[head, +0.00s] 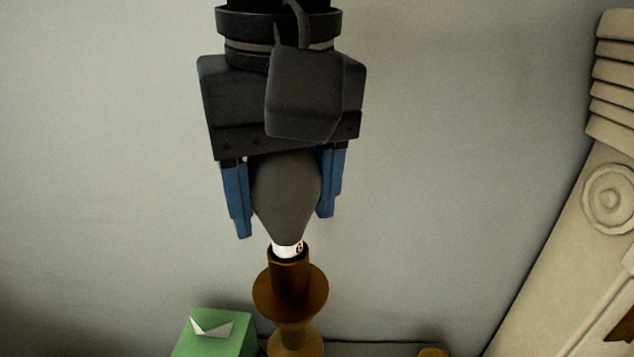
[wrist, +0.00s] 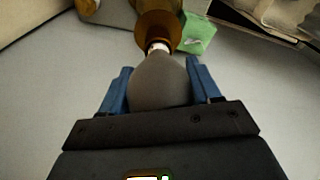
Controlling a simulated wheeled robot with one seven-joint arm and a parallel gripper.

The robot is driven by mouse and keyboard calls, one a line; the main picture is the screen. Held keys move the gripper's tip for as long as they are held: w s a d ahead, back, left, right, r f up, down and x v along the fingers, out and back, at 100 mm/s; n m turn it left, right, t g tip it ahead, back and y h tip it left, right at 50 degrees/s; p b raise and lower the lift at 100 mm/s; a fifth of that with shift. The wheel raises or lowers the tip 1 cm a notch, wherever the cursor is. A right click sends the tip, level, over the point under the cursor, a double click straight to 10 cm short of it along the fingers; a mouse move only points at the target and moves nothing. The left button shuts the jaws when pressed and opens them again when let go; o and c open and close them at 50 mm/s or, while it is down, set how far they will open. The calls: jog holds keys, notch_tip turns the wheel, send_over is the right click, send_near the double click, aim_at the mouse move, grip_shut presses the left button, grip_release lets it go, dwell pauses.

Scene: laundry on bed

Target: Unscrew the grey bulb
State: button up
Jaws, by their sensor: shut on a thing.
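The grey bulb (head: 286,195) is upright, with its white neck in the top of a brown lamp stand (head: 290,290). My gripper (head: 285,200) comes down from above, with one blue finger on each side of the bulb, and is shut on it. In the wrist view the bulb (wrist: 160,80) lies between the blue fingers (wrist: 160,88), and its white neck points to the brown stand (wrist: 157,25). How far the base sits inside the socket is hidden.
A green tissue box (head: 215,333) stands left of the lamp stand, and also shows in the wrist view (wrist: 198,35). A carved cream piece of furniture (head: 600,190) is at the right. A plain wall is behind. A small yellowish thing (head: 432,352) is at the bottom edge.

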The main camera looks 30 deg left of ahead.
jog(key=shift+n, duration=1.7)
jog(key=n+p, duration=0.1)
jog(key=n, duration=0.2)
jog(key=shift+g, duration=0.4)
jog(key=o, duration=0.9)
